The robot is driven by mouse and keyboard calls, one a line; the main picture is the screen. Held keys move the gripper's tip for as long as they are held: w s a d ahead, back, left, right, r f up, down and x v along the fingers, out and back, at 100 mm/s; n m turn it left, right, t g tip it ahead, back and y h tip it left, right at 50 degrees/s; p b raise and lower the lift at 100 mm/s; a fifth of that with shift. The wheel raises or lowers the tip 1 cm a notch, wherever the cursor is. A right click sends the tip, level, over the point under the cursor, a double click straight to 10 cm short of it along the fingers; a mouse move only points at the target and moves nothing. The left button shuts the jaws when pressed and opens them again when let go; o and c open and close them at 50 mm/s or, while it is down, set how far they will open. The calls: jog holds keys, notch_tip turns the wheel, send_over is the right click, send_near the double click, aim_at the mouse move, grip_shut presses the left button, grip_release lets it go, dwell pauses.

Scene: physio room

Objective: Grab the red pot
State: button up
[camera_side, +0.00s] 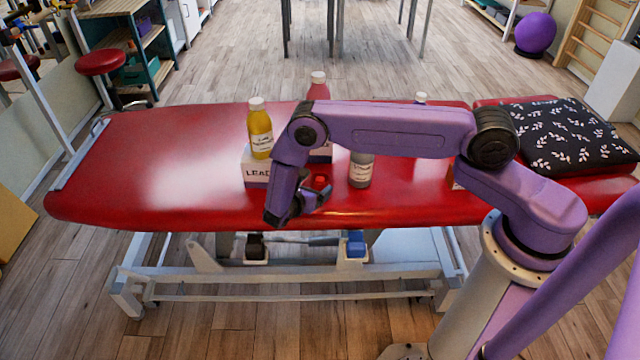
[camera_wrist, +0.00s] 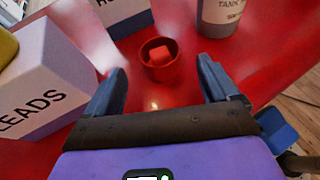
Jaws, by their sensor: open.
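The red pot (camera_wrist: 161,70) is a small round open cup standing on the red couch top, with a small red block (camera_wrist: 160,55) inside it. In the wrist view it lies ahead of my gripper (camera_wrist: 160,88), roughly centred between the two spread fingers and apart from both. My gripper is open and empty. In the side view the red pot (camera_side: 320,181) shows small, just right of and behind my gripper (camera_side: 310,204), partly hidden by it. My gripper is low over the front part of the couch.
A white box marked LEADS (camera_wrist: 45,80) stands close left, with a yellow bottle (camera_side: 260,132) above it. A grey bottle (camera_side: 360,168) stands close right. Another box (camera_wrist: 121,14) and a pink-red bottle (camera_side: 318,88) are behind. The red couch (camera_side: 140,165) is clear at left.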

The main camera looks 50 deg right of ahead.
aim_at(323, 177)
jog(key=shift+x, duration=2.9)
jog(key=c, duration=1)
jog(key=shift+c, duration=0.5)
jog(key=shift+r, duration=0.15)
